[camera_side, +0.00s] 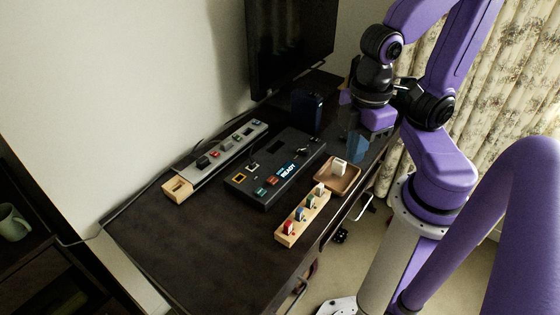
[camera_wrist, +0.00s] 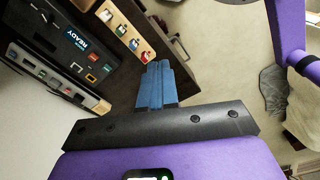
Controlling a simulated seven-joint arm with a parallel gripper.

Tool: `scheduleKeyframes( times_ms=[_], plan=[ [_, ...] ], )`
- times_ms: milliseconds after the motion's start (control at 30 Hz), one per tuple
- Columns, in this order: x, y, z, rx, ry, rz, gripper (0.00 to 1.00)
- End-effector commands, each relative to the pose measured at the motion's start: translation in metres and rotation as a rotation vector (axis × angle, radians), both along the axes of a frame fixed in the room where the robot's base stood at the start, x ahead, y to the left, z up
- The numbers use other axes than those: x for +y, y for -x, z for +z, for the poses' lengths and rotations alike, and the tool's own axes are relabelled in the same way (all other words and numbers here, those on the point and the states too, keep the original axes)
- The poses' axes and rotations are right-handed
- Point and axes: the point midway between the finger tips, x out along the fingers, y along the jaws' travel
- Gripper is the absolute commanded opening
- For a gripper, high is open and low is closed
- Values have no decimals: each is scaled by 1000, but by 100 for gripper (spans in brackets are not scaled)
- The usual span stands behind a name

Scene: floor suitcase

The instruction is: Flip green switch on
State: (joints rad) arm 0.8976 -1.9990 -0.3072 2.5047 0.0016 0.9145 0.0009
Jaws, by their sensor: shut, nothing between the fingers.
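A light wooden block (camera_side: 285,238) at the table's front edge carries a row of small coloured switches, and the block also shows in the wrist view (camera_wrist: 124,33). The switch positions are too small to read. My gripper (camera_side: 357,150) has blue fingers and is shut and empty, pointing down beyond the wooden block and tray, apart from the switches. Its fingertips also show together in the wrist view (camera_wrist: 157,66).
A black console (camera_side: 262,190) reading "READY" sits mid-table. Behind it is a grey strip (camera_side: 228,150) with coloured buttons. A wooden tray (camera_side: 349,182) holding a white piece lies beside the block. A monitor (camera_side: 290,45) stands behind. The table's near left is clear.

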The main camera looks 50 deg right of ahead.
Motion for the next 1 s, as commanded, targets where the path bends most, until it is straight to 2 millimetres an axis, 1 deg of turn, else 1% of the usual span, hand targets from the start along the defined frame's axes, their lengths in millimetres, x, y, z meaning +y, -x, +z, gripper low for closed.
scheduleKeyframes(
  times_ms=[267,367,467,567,733,867,1000],
  plan=[
    [2,-2,0,0,-1,-7,0],
    [7,-11,1,-2,-4,-33,0],
    [17,-29,3,-5,-9,-86,0],
    [29,-58,4,-10,-16,-160,0],
    [43,-116,2,-23,-32,-300,0],
    [46,-163,-2,-36,-44,-406,0],
    [40,-215,-12,-49,-54,-519,0]
  ],
)
